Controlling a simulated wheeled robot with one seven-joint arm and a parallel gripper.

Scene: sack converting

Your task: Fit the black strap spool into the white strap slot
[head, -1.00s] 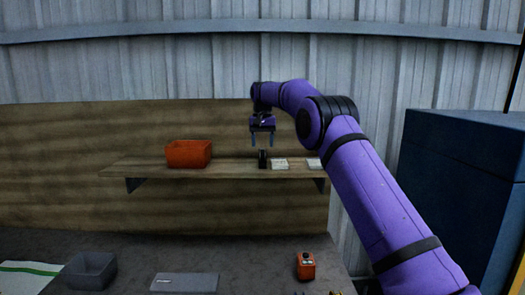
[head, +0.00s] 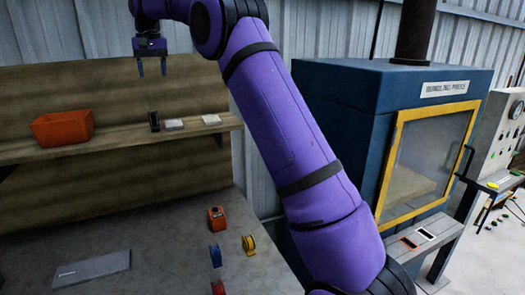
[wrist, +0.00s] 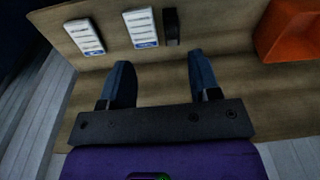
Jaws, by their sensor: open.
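The black strap spool (head: 154,121) appears to be the small dark upright piece on the wooden shelf, left of two pale boxes. It also shows in the wrist view (wrist: 171,26), beyond my fingertips. My gripper (head: 152,68) is open and empty, above the shelf and clear of the spool. Its two blue fingers also show apart in the wrist view (wrist: 160,75). The white strap slot (head: 427,234) appears to be the white-rimmed dark opening on the grey ledge before the bundling press. A red-rimmed opening (head: 408,243) lies left of it.
An orange bin (head: 62,128) stands left on the shelf (head: 100,138). White labelled boxes (wrist: 141,28) lie beside the spool. The blue bundling press (head: 345,95) stands right. Yellow (head: 248,245) and blue (head: 215,256) spools and an orange device (head: 216,219) are on the bench.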

